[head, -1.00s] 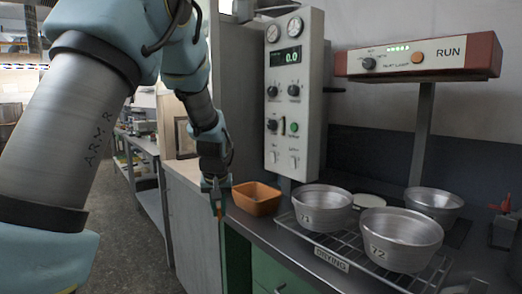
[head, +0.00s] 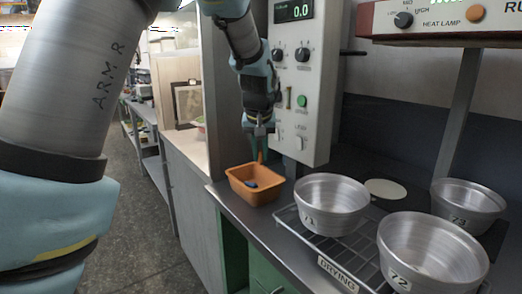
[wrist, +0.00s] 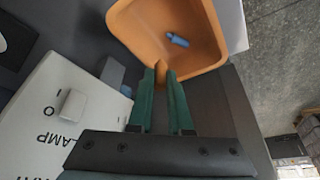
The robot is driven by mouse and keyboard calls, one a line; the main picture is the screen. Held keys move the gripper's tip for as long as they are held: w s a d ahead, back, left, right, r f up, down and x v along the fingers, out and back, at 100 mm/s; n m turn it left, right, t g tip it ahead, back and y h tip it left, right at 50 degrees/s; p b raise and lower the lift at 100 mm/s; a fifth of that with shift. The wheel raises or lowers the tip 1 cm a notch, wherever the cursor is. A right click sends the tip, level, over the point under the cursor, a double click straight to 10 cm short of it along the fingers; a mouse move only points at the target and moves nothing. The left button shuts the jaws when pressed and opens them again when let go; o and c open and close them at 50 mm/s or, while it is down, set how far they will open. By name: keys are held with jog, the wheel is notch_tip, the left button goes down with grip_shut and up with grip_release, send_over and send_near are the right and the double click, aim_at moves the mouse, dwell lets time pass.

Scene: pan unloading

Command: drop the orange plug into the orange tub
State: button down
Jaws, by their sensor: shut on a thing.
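The orange tub (head: 238,184) stands on the counter below the control panel. A small blue piece lies inside it, and it also shows in the wrist view (wrist: 177,40). My gripper (head: 259,150) is above the tub's back part, pointing down. Its green fingers (wrist: 161,82) are shut on the orange plug (head: 261,156). How far the plug is above the tub is hard to tell.
The control panel (head: 318,75) is close beside and behind my gripper. Metal pans (head: 330,200) stand on and by the wire drying rack (head: 300,238) to the right. A heat lamp bar (head: 440,20) hangs above. The aisle floor at left is free.

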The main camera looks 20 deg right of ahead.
aim_at(260, 162)
notch_tip(260, 162, down, 4)
jog(key=b, duration=0.3)
jog(key=shift+f, duration=0.15)
jog(key=c, duration=0.8)
grip_release()
jog(key=shift+o, duration=0.2)
jog(key=v, duration=1.1)
jog(key=shift+b, duration=0.4)
jog(key=shift+f, duration=0.1)
